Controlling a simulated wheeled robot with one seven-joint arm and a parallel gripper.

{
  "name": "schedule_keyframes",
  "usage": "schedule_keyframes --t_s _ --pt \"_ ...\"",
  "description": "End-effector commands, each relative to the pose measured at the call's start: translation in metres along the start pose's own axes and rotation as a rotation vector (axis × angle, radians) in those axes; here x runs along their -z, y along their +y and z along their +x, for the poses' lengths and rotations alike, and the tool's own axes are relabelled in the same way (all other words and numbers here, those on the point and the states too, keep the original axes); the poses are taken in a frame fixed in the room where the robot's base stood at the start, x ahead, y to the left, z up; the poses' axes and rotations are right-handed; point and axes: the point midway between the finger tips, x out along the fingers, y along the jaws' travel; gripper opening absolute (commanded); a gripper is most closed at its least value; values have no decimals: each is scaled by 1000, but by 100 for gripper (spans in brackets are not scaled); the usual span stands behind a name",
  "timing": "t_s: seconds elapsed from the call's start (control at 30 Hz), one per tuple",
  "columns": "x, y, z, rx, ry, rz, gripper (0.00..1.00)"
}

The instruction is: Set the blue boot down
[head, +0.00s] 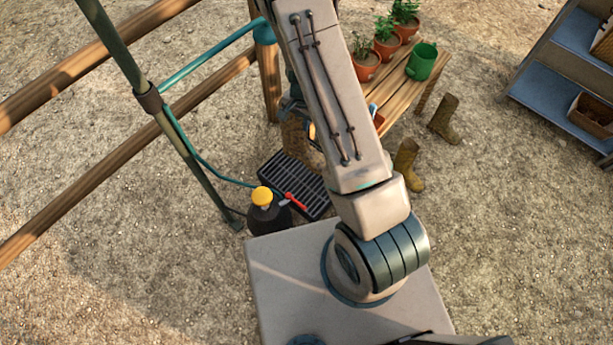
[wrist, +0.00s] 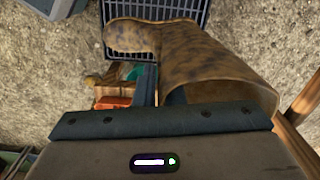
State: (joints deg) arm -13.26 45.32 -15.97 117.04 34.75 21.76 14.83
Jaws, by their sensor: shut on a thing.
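My gripper (wrist: 156,85) is shut on a boot (wrist: 205,58), with one finger outside the shaft and the other partly hidden by it. The boot is tan-brown with dark blotches, not blue. Its toe points left in the wrist view, above a black grate (wrist: 148,10). In the head view the held boot (head: 301,142) shows partly behind my arm, at the far edge of the grate (head: 312,187). Whether it touches the grate cannot be told. Two olive-yellow boots, one nearer (head: 406,165) and one farther (head: 445,118), stand on the gravel. No blue boot shows.
A black sprayer with a yellow cap (head: 262,196) and a red-handled tool (head: 295,201) are at the grate's near side. A wooden bench (head: 393,98) holds potted plants and a green can (head: 422,62). A fence (head: 190,105) and pole stand left. Shelves (head: 548,82) stand right.

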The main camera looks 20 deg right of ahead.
Motion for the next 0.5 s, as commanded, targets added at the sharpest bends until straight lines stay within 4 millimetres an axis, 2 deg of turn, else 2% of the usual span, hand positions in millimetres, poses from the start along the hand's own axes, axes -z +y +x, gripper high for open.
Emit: schedule_keyframes --t_s 0.03,0.33,0.5 --pt "2 -2 6 -2 2 36 0" --pt "7 -4 7 -14 8 181 0" --pt "7 -2 33 -18 6 193 0"
